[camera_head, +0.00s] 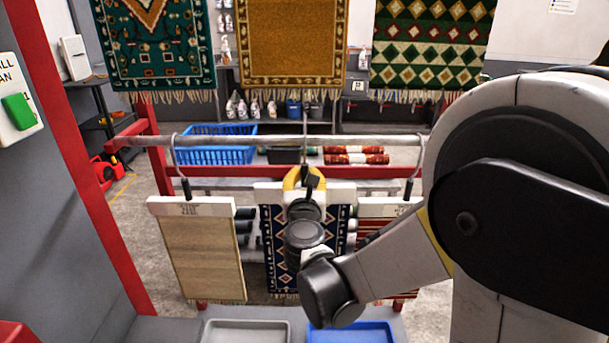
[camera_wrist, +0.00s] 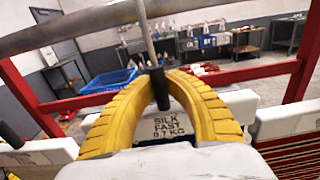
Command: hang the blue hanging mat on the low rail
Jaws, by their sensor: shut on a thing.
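The blue hanging mat (camera_head: 271,245), dark with a patterned border, hangs upright in the middle below a white header bar (camera_head: 268,189). My gripper (camera_head: 304,177) has yellow fingers shut on the dark grip of its hook stem. The fingers (camera_wrist: 163,80) also close on it in the wrist view, above a label reading "SILK FAST 0.7 KG". The low rail (camera_head: 245,141) is a grey metal bar. The thin hook stem (camera_wrist: 148,40) rises across the rail in the wrist view. The hook's top is cut off there and edge-on in the head view; I cannot tell if it rests on the rail.
A beige mat (camera_head: 200,258) hangs from the rail at left, and a red striped mat (camera_head: 385,208) at right, partly behind my arm. Red posts (camera_head: 150,150) frame the rail. A blue basket (camera_head: 215,143) stands behind. A grey tray (camera_head: 246,331) and blue tray (camera_head: 350,333) lie in front.

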